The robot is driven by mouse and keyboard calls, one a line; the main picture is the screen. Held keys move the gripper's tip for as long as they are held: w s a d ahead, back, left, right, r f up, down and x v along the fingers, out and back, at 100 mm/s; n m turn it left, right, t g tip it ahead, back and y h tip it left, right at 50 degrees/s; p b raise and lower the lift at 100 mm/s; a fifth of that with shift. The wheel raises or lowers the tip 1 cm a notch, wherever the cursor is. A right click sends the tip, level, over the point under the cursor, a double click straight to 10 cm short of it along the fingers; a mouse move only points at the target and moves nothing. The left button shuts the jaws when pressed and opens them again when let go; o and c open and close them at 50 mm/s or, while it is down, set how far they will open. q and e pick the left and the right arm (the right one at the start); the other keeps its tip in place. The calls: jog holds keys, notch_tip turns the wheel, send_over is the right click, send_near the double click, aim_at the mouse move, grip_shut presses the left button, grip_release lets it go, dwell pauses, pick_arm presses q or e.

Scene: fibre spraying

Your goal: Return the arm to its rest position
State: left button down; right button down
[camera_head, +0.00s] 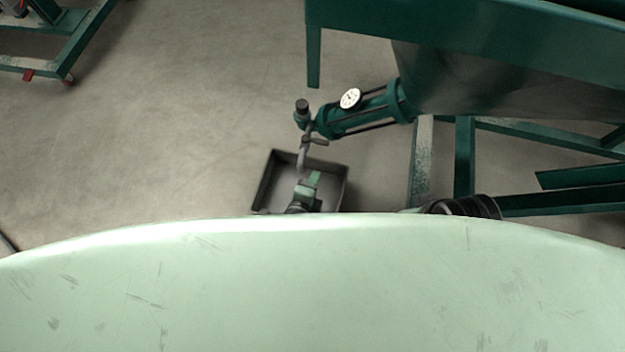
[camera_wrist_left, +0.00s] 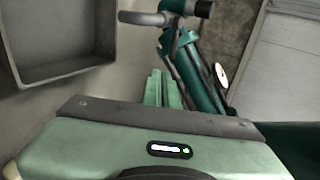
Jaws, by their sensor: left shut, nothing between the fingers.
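My left gripper (camera_head: 313,181) shows just beyond the pale green edge of my own body in the head view. Its green fingers are together and hold nothing. In the left wrist view, the closed fingers (camera_wrist_left: 163,88) point away from the wrist, towards the teal pipe with a valve. From above, the gripper overlaps the dark metal tray (camera_head: 335,166); its height over the tray is hard to tell. Most of my left arm is hidden behind my body. My right gripper is not in view.
A teal pipe (camera_head: 372,112) with a white gauge (camera_head: 350,98) and a bent spout (camera_head: 302,157) comes from a hopper (camera_head: 470,80) at the upper right. Teal frame beams (camera_head: 465,160) stand at the right.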

pick_arm(q)
jog(key=shift+v, duration=0.95)
